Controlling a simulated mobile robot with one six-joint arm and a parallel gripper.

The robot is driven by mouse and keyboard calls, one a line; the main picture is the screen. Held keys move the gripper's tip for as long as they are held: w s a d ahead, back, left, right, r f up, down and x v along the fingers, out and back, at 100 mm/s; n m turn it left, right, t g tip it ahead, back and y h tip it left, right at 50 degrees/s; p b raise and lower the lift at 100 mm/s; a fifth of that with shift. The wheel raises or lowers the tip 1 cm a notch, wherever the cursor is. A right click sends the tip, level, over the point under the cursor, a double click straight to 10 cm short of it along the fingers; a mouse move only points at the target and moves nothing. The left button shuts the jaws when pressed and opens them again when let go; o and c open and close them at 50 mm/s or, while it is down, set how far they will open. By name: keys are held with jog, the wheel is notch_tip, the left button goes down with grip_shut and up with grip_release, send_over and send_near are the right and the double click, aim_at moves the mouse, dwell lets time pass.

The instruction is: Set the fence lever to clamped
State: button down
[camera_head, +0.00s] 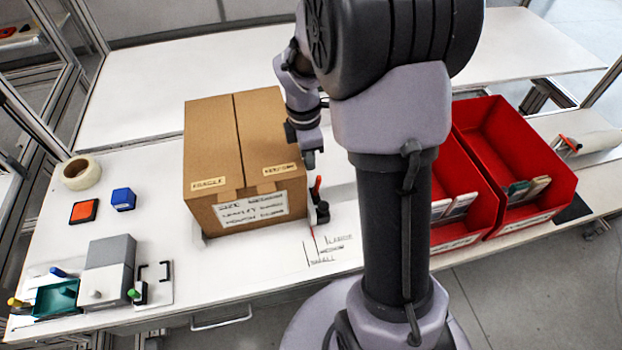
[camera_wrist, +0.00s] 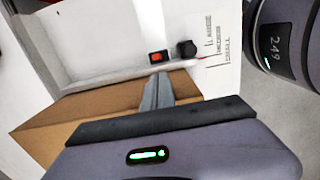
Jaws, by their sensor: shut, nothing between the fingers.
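The fence lever (camera_head: 317,185) has a red handle that stands roughly upright from a black base, just right of the cardboard box (camera_head: 240,165). In the wrist view its red top (camera_wrist: 157,57) shows over the black base, beside a round black knob (camera_wrist: 187,48). My gripper (camera_head: 309,160) points down at the box's right side, just above and left of the lever, apart from it in the wrist view. Its fingers (camera_wrist: 156,92) are shut and empty. The lever's marked settings cannot be read.
Red bins (camera_head: 515,165) stand to the right behind my arm. Handwritten size marks (camera_head: 330,247) lie on the bench in front of the lever. Tape (camera_head: 81,172), an orange-topped pad (camera_head: 84,211), a blue block (camera_head: 123,199) and a grey box (camera_head: 108,266) are at left.

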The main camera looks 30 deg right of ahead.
jog(key=b, duration=0.2)
send_over(317, 186)
jog(key=a, duration=0.1)
jog(key=f, duration=0.3)
jog(key=w+f, duration=0.1)
jog(key=f, duration=0.1)
jog(key=shift+a+f, duration=0.1)
jog(key=shift+f, duration=0.25)
jog(key=shift+p, duration=0.3)
